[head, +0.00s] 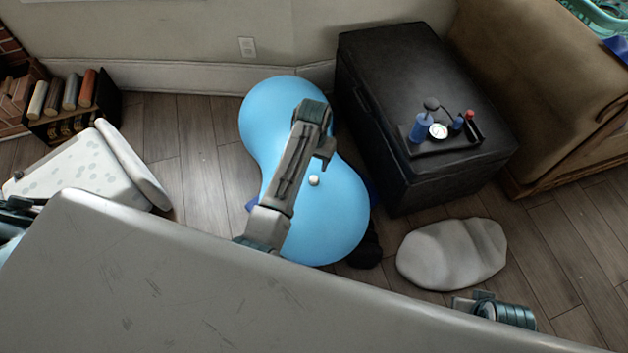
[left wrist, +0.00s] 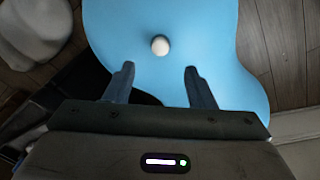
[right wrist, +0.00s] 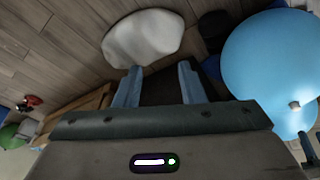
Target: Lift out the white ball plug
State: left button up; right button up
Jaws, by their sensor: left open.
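The white ball plug (head: 314,180) sits on the upper surface of a blue peanut-shaped inflatable (head: 325,225). My left gripper (head: 323,160) is over the inflatable, close to the plug in the head view. In the left wrist view the plug (left wrist: 160,45) shows beyond the open left fingertips (left wrist: 159,68), centred between them, with nothing held. My right gripper (right wrist: 158,68) is open and empty, away from the plug. In the right wrist view the plug (right wrist: 294,105) shows at the right on the inflatable. My left arm covers part of the inflatable in the head view.
A black ottoman (head: 375,60) stands right of the inflatable, with a dark tray (head: 418,148) of small items on it. A grey-white cushion (head: 452,253) lies on the wooden floor. A brown sofa (head: 540,70) is at the right, a black book crate (head: 105,108) at the left.

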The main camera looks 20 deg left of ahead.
pick_arm(q)
send_over(314, 178)
jog(key=f, duration=0.4)
jog(key=shift+s+f+b, duration=0.15)
jog(key=shift+s+b, duration=0.15)
jog(key=shift+s, duration=0.05)
jog(key=f, duration=0.3)
jog(key=f+b, duration=0.1)
jog(key=shift+w+f, duration=0.25)
jog(key=shift+f, duration=0.3)
pick_arm(e)
jog(key=r, duration=0.2)
jog(key=a+r+t, duration=0.1)
jog(key=shift+s+r, duration=0.3)
jog(key=shift+r, duration=0.05)
pick_arm(q)
jog(key=shift+c, duration=0.2)
jog(key=c, duration=0.9)
